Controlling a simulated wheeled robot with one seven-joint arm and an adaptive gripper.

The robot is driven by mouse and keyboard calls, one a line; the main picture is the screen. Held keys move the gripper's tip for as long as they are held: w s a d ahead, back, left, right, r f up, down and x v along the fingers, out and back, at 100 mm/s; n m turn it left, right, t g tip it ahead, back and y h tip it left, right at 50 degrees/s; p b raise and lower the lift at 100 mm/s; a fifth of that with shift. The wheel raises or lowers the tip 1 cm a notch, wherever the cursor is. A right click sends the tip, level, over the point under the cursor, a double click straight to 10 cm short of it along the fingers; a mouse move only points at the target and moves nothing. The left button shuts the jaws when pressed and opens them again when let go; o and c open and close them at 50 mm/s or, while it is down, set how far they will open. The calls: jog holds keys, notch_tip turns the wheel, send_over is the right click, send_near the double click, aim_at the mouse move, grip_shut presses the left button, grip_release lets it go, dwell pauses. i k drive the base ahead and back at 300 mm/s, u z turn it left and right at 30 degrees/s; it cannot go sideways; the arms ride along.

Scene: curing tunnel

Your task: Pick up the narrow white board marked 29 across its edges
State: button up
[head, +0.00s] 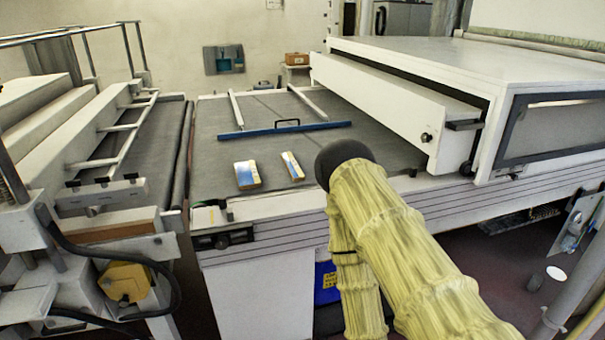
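Two small flat boards lie apart on the grey belt. The narrower board (292,166) is on the right, with a white and blue top and a yellowish edge; it lies slanted. The wider board (247,175) is to its left, with similar colours. Any number on either is too small to read. My arm in its yellow sleeve bends at a dark round joint, just right of the narrower board in the picture. The arm then runs down out of the picture, and my gripper is not in view.
A blue bar with a handle (286,130) lies across the grey belt (215,150) behind the boards. The white tunnel housing (430,60) stands at the right. Rollers and a railed machine (120,130) stand at the left. The belt around the boards is clear.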

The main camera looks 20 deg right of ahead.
aim_at(296, 174)
jog(key=z, duration=0.45)
jog(key=i, duration=1.3)
jog(key=z, duration=0.05)
